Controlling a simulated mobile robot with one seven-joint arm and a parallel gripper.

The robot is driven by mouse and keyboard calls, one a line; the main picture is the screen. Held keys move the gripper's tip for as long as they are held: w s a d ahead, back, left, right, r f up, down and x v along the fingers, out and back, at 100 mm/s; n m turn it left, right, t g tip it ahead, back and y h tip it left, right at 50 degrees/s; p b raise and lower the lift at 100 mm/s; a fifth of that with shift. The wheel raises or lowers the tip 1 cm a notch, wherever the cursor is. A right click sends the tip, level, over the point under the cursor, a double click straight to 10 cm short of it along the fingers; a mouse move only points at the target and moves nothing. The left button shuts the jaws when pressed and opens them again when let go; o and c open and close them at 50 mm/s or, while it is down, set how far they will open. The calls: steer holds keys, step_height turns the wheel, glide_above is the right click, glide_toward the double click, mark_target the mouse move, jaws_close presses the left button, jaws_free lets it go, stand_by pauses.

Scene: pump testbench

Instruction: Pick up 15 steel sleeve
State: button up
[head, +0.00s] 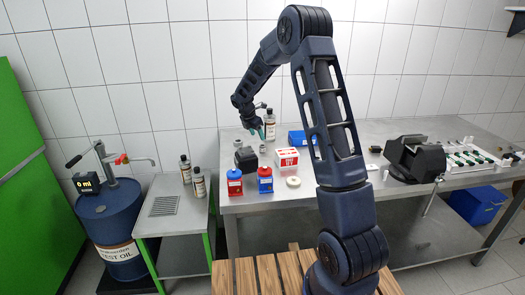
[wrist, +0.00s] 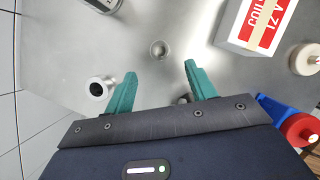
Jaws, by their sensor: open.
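Small round metal parts stand on the steel table, and I cannot tell for sure which is the 15 steel sleeve. One small metal ring-like part (wrist: 159,50) stands just beyond and between my fingertips in the wrist view. A larger metal cylinder with a dark bore (wrist: 99,88) is just left of my left finger. In the head view, my gripper (head: 261,131) is low over the back left of the table.
A red and white box (wrist: 259,24), a cream roll (wrist: 305,60) and a red and blue container (wrist: 298,126) stand to the right. A dark block (head: 246,158) stands near the left table edge. A bottle (head: 270,127) stands close beside the gripper.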

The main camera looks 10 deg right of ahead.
mark_target(262, 145)
steer(key=x, duration=1)
steer(key=shift+d, duration=0.1)
steer(key=c, duration=1.2)
